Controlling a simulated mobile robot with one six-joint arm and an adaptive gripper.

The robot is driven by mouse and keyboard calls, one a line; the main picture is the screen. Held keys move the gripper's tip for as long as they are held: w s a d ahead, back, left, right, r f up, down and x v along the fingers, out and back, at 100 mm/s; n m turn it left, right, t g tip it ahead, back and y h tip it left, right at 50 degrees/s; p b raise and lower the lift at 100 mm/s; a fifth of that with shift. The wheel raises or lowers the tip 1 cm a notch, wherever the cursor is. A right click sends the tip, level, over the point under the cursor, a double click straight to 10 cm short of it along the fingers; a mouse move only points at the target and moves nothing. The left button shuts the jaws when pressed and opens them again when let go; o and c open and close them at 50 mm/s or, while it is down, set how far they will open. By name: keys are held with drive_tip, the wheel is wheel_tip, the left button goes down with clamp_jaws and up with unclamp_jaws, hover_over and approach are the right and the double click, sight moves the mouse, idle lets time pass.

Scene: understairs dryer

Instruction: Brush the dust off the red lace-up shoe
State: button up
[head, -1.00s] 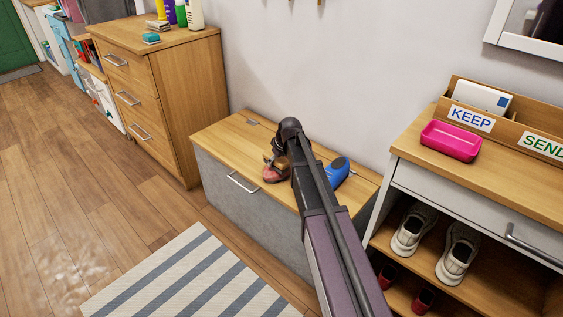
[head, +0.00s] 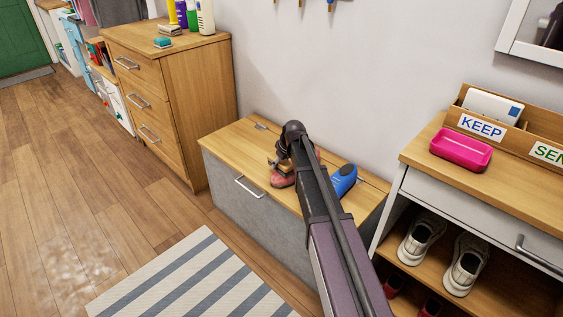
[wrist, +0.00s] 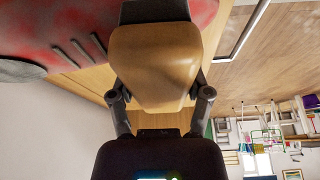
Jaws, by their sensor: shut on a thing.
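The red lace-up shoe (head: 282,181) sits on the wooden top of the low bench, partly hidden behind my arm. In the wrist view the shoe (wrist: 70,20) fills the upper left, with dark lace bars and a greyish patch at its left end. My gripper (wrist: 160,97) is shut on a brush with a tan wooden body (wrist: 155,65). The brush's dark bristle end points at the shoe and overlaps its edge in the wrist view; I cannot tell whether they touch. In the head view my gripper is mostly hidden by the arm.
A blue object (head: 344,180) lies on the bench (head: 235,140) right of my arm. A drawer chest (head: 165,90) stands left. At right, a shelf unit (head: 480,195) holds a pink tray (head: 461,151) and pale shoes (head: 420,240). A striped rug (head: 190,280) lies in front.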

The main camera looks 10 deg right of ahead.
sight(288, 165)
drive_tip(key=shift+s+d, duration=0.5)
drive_tip(key=shift+s, duration=0.35)
drive_tip(key=shift+s+d, duration=0.5)
drive_tip(key=shift+s, duration=0.35)
drive_tip(key=shift+w, duration=0.1)
drive_tip(key=shift+w+a, duration=0.4)
drive_tip(key=shift+w, duration=0.3)
drive_tip(key=shift+w+a, duration=0.45)
drive_tip(key=shift+w, duration=0.2)
drive_tip(key=shift+w+a, duration=0.4)
drive_tip(key=shift+w, duration=0.3)
drive_tip(key=shift+s, duration=0.1)
drive_tip(key=shift+s+d, duration=0.65)
drive_tip(key=shift+s, duration=0.35)
drive_tip(key=shift+s+d, duration=0.6)
drive_tip(key=shift+s, duration=0.4)
drive_tip(key=shift+w+a, duration=0.4)
drive_tip(key=shift+w, duration=0.3)
drive_tip(key=shift+w+a, duration=0.45)
drive_tip(key=shift+w, duration=0.25)
drive_tip(key=shift+w+a, duration=0.4)
drive_tip(key=shift+w, duration=0.3)
